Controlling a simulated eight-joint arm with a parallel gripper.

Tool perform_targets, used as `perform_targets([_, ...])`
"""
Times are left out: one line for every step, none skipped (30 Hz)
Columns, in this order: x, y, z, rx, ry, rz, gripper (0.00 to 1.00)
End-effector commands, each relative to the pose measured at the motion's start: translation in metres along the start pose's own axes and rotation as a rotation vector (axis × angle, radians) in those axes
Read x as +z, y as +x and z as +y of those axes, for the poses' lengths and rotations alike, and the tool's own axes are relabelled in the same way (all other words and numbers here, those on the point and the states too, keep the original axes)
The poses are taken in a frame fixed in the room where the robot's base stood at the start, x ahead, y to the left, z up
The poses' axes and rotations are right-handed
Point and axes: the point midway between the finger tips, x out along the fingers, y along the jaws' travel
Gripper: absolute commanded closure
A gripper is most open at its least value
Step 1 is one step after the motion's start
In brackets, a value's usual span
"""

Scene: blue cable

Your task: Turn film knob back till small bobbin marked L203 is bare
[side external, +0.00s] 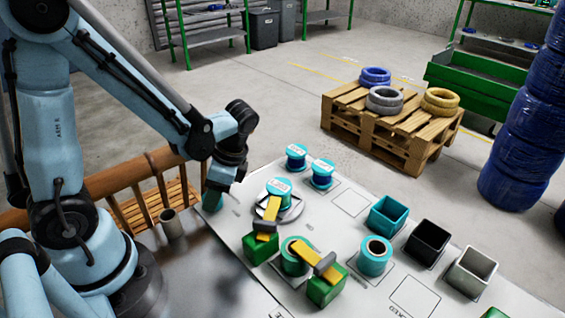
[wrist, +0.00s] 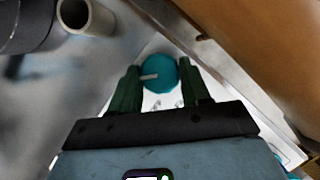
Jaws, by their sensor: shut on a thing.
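A round teal knob (wrist: 158,76) with a pale pointer line sits between the two green fingers of my gripper (wrist: 160,70) in the wrist view. My gripper is shut on it. In the side view my gripper (side external: 222,178) reaches down to the table's left edge, and a bit of the teal knob (side external: 212,201) shows beneath. A small teal bobbin (side external: 279,187) with a white label sits on a round grey plate (side external: 291,210), with a yellow arm against it. Two more labelled small bobbins (side external: 296,154) (side external: 322,170) stand behind, with dark blue windings. The labels are too small to read surely.
A larger teal spool (side external: 375,256) and another spool (side external: 294,262) stand in front, near green blocks (side external: 326,287) with yellow arms. Teal, black and grey bins (side external: 388,216) (side external: 427,245) (side external: 471,275) line the right. A beige cup (wrist: 88,17) stands near my gripper. A wooden rail (side external: 130,185) runs behind.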

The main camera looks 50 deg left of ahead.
Motion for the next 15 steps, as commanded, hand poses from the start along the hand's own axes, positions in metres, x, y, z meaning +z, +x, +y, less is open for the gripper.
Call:
perform_targets([-0.0003, 0.0002, 0.0002, 0.0, 0.001, 0.002, 0.84])
perform_targets([-0.0003, 0.0002, 0.0002, 0.0, 0.001, 0.002, 0.84])
perform_targets([-0.0003, 0.0002, 0.0002, 0.0, 0.001, 0.002, 0.84])
perform_targets([-0.0003, 0.0002, 0.0002, 0.0, 0.002, 0.002, 0.5])
perform_targets([-0.0003, 0.0002, 0.0002, 0.0, 0.002, 0.002, 0.46])
perform_targets([-0.0003, 0.0002, 0.0001, 0.0, 0.002, 0.002, 0.4])
perform_targets([-0.0002, 0.0002, 0.0001, 0.0, 0.002, 0.002, 0.35])
perform_targets([-0.0002, 0.0002, 0.0001, 0.0, 0.002, 0.002, 0.3])
perform_targets([-0.0002, 0.0002, 0.0001, 0.0, 0.002, 0.001, 0.28])
perform_targets([-0.0002, 0.0001, 0.0001, 0.0, 0.002, 0.001, 0.28])
perform_targets([-0.0002, 0.0001, 0.0001, -0.001, 0.002, 0.001, 0.28])
perform_targets([-0.0001, 0.0001, 0.0001, -0.001, 0.002, 0.001, 0.28])
perform_targets([-0.0001, 0.0001, 0.0001, -0.001, 0.002, 0.001, 0.28])
perform_targets([-0.0001, 0.0001, 0.0001, -0.001, 0.002, 0.001, 0.28])
perform_targets([-0.0001, 0.0001, 0.0, -0.001, 0.002, 0.001, 0.28])
